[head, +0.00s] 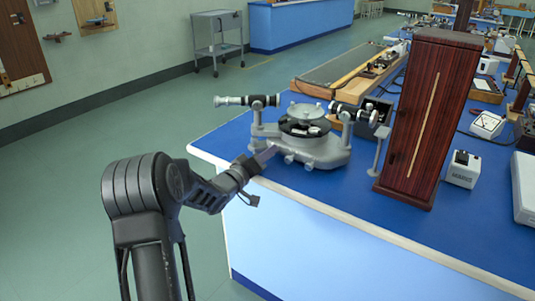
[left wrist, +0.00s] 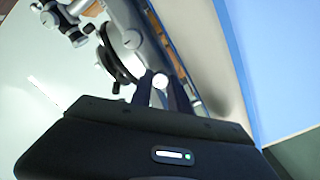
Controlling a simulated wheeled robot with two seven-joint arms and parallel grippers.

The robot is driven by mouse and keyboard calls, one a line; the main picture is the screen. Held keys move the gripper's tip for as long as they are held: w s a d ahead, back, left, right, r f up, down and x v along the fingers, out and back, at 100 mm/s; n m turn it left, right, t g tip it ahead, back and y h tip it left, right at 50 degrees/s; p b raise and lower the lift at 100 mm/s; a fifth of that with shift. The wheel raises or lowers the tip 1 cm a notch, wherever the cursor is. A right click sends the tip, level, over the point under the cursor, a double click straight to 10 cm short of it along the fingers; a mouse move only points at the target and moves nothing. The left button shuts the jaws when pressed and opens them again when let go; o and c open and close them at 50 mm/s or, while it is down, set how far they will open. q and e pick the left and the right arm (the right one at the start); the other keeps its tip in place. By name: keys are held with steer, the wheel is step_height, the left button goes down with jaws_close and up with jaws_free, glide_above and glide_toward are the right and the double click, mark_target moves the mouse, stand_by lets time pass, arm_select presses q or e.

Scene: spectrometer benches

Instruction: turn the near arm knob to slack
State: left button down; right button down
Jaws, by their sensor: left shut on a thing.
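The grey spectrometer (head: 318,155) stands on the blue bench near its corner, with a telescope tube to each side and a round dark table in its middle. My left gripper (head: 266,154) reaches in from the left at the near left side of its base. In the left wrist view, my left gripper's fingers (left wrist: 162,92) are closed around a small pale round knob (left wrist: 160,81), which is the near arm knob as far as I can tell. In the head view that knob is hidden at the fingertips. My right gripper is not in view.
A tall dark red wooden case (head: 428,120) stands right of the spectrometer, with a small white mains box (head: 463,169) beyond it. A long wooden-framed board (head: 340,72) lies behind. The blue bench top (head: 350,205) is clear in front.

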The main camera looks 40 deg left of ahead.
arm_select(q)
steer(key=c, duration=1.5)
jaws_free()
steer(key=shift+c, duration=0.2)
steer(key=s, duration=0.7)
steer(key=shift+s, duration=0.4)
steer(key=shift+d+f, duration=0.1)
